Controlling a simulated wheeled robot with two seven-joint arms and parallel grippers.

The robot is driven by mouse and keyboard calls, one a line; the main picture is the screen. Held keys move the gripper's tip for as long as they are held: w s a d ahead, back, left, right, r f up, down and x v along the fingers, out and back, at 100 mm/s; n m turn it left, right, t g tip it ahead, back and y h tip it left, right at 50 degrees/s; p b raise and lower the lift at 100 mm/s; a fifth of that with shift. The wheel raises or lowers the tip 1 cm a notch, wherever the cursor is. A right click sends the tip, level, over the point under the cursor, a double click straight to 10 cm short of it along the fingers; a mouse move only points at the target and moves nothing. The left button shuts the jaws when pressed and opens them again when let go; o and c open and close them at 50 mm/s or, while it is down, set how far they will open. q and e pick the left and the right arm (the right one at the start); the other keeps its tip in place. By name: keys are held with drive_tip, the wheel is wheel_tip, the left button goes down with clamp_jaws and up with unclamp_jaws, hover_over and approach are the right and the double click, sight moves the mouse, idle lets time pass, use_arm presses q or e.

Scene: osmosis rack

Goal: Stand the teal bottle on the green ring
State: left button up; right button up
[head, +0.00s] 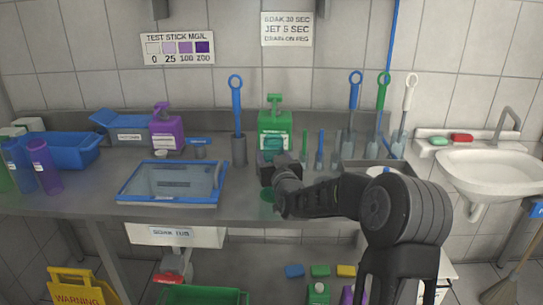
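A teal object, which looks like the upper part of the teal bottle (271,143), shows in the head view just above my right gripper (274,165), in front of a green pump jug. The gripper and arm cover most of what is below it. My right gripper is at the bottle, but its fingers are too dark and small to tell whether they are closed on it. A small green patch, likely the green ring (266,195), shows on the counter below the gripper, partly hidden by my arm. My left gripper is not in view.
The green pump jug (275,122) stands close behind. A blue-rimmed tub (172,183) is on the counter to the left, and a purple pump bottle (166,128) stands behind it. Several brushes and scrapers stand upright to the right, before a sink (497,170).

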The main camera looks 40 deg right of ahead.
drive_tip(key=shift+f+b, duration=0.25)
drive_tip(key=shift+b, duration=0.15)
idle(0.4)
drive_tip(key=o, duration=1.9)
drive_tip(key=shift+s, duration=0.1)
drive_tip(key=b+v, duration=0.4)
drive_tip(key=v, duration=0.6)
drive_tip(key=shift+f, duration=0.1)
idle(0.5)
